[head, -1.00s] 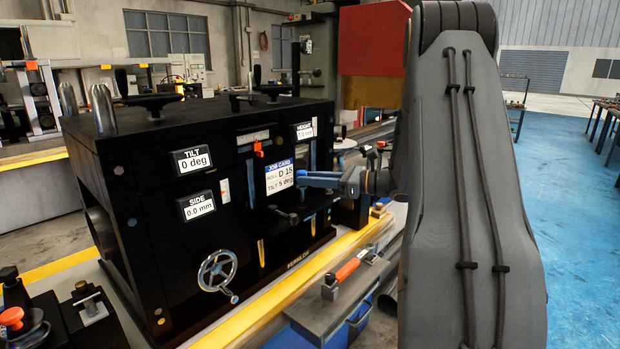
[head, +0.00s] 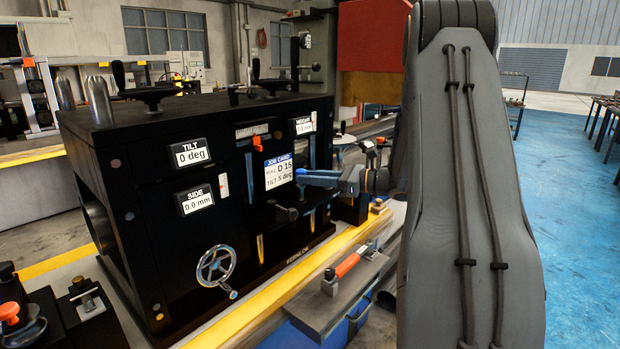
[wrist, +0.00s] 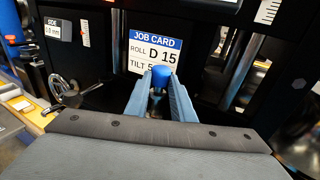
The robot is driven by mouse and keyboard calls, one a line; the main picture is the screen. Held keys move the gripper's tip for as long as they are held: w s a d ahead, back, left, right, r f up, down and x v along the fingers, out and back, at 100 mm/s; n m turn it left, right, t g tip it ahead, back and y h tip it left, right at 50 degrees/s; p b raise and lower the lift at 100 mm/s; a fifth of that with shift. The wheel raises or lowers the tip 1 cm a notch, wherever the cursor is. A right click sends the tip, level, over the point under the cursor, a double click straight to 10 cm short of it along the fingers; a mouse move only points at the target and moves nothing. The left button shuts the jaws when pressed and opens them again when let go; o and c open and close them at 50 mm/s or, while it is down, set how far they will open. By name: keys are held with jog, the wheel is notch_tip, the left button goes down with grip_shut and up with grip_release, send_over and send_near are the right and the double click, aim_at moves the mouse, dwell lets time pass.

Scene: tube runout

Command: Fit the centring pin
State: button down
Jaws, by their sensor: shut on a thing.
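My gripper (head: 320,179) is in front of the black machine, level with the job card (head: 278,171). In the wrist view its two blue fingers (wrist: 157,104) are closed on a blue-headed piece (wrist: 162,74), which looks like the centring pin. Its round blue head overlaps the lower part of the card, and its lower end is hidden. The card (wrist: 153,42) reads roll D 15 and tilt 5. The black machine (head: 165,235) shows tilt 0 deg on one display (head: 190,153) and side 0.0 mm on another (head: 195,200).
A handwheel (head: 215,267) is low on the machine front. A small lever (head: 283,210) sticks out below the card. An orange-handled tool (head: 348,264) lies on a grey surface beside the yellow edge (head: 265,297). Open blue floor (head: 575,215) is at the right.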

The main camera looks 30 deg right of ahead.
aim_at(310, 202)
jog(key=shift+f+b, duration=1.95)
jog(key=shift+f, duration=0.4)
jog(key=c, duration=1.4)
grip_release()
jog(key=shift+r, duration=0.1)
jog(key=shift+c, duration=0.2)
jog(key=b+v, duration=0.1)
jog(key=v, duration=0.6)
jog(key=shift+s+d, duration=0.25)
jog(key=shift+d, duration=0.05)
